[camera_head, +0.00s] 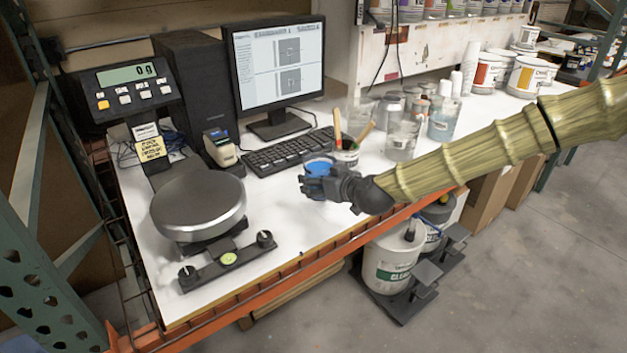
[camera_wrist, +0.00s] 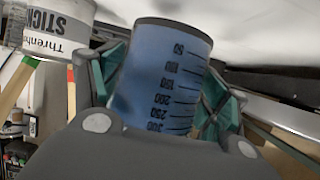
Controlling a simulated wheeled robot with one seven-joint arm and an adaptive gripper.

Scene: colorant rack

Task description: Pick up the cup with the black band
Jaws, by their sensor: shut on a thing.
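My gripper (camera_head: 322,185) is at the front edge of the white table, with its fingers around a clear cup of blue liquid (camera_head: 319,167). In the wrist view my gripper (camera_wrist: 168,95) is shut on this cup (camera_wrist: 160,75), one finger on each side. The cup shows a black scale from 50 to 300 and a dark band at its end near the 50 mark, at the top of the picture. The fingers hide part of its sides. I cannot tell whether its base touches the table.
A white can with stir sticks (camera_head: 346,157) stands just behind the cup. Clear beakers (camera_head: 402,140) and jars stand to the right. A scale with a round plate (camera_head: 198,203), a keyboard (camera_head: 290,150) and a monitor (camera_head: 278,65) are left.

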